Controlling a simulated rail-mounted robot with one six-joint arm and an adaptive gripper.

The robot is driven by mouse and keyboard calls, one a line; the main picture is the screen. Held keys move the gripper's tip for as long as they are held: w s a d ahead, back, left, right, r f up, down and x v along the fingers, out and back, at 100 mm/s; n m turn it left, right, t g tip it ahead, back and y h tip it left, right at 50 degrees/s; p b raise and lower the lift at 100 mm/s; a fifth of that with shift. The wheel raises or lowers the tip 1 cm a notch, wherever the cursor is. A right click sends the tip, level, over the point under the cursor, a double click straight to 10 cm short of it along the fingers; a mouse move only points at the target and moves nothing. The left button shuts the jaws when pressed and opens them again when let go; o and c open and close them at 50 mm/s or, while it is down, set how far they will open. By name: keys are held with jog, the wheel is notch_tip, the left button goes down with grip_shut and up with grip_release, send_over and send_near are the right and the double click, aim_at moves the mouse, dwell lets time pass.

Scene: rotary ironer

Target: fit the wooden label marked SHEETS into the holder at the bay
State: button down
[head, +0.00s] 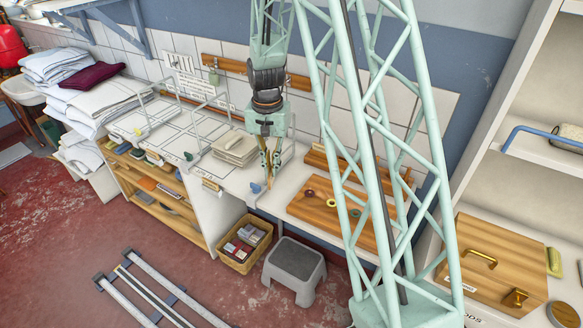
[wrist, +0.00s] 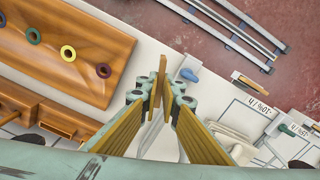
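My gripper (head: 270,166) points down over the white counter, right of the stack of folded cloths. In the wrist view, the fingertips (wrist: 160,92) are close together on a thin wooden piece, which looks like the label (wrist: 159,72), seen nearly edge-on. No lettering on it can be read. The label is just beside a blue knob (wrist: 188,74) at the counter's front edge; the knob also shows in the head view (head: 255,187). Another small wooden piece with a pale face (wrist: 250,82) sits farther along that edge, perhaps at a holder. I cannot make out an empty holder.
Folded cloths (head: 235,147) lie on the counter left of my gripper. A wooden board with coloured rings (head: 325,205) lies to the right. A basket (head: 245,245) and a grey step stool (head: 295,268) stand below. Wire frames (head: 180,122) rise at the left.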

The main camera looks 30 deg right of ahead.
jog(key=w+a+n, duration=0.5)
jog(key=a+n, duration=0.2)
jog(key=a, duration=0.6)
jog(key=a+f+n+b, duration=0.2)
jog(key=a+f+b, duration=0.1)
jog(key=f+b, duration=0.5)
jog(key=shift+w+a+f+b, duration=0.35)
jog(key=shift+w+b, duration=0.1)
jog(key=shift+w+a, duration=0.1)
